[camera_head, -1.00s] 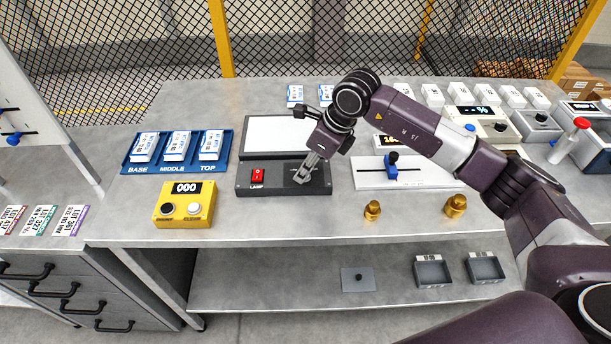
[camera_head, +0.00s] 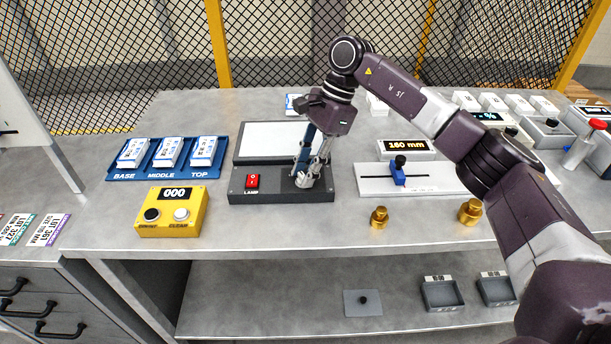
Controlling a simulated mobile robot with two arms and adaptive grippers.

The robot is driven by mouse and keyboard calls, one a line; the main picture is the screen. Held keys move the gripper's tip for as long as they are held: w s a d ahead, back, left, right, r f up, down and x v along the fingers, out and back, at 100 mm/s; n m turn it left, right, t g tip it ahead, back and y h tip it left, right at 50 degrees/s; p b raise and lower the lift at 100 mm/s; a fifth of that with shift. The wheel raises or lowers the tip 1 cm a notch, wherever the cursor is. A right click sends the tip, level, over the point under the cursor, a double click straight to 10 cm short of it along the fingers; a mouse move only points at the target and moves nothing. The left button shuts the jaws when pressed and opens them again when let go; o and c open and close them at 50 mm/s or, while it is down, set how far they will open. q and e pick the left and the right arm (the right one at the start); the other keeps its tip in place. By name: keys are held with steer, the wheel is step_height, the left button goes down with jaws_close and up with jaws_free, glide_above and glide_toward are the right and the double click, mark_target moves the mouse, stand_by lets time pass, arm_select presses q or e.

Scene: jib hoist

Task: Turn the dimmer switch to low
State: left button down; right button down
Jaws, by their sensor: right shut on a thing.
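A dark lamp control box (camera_head: 275,189) lies on the bench in front of a white light panel (camera_head: 270,140). My left gripper is not in view.
Left of the box are a yellow counter (camera_head: 172,211) and a blue tray (camera_head: 120,172) with several labelled boxes. To the right are a slide gauge (camera_head: 440,181) with a blue slider and two brass weights (camera_head: 380,217). Bare bench lies in front of the box.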

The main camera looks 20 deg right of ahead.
steer(key=shift+w+r+n+g+h+b, duration=0.15)
steer(key=shift+n+g+b, duration=0.15)
steer(key=shift+n, duration=0.55)
steer(key=shift+w+f+n+g+h+b, duration=0.15)
steer(key=shift+n+g, duration=0.15)
steer(key=shift+n, duration=0.55)
steer(key=shift+s+r, duration=0.1)
steer(key=c, duration=1.6)
jaws_free()
steer(key=v, duration=1.2)
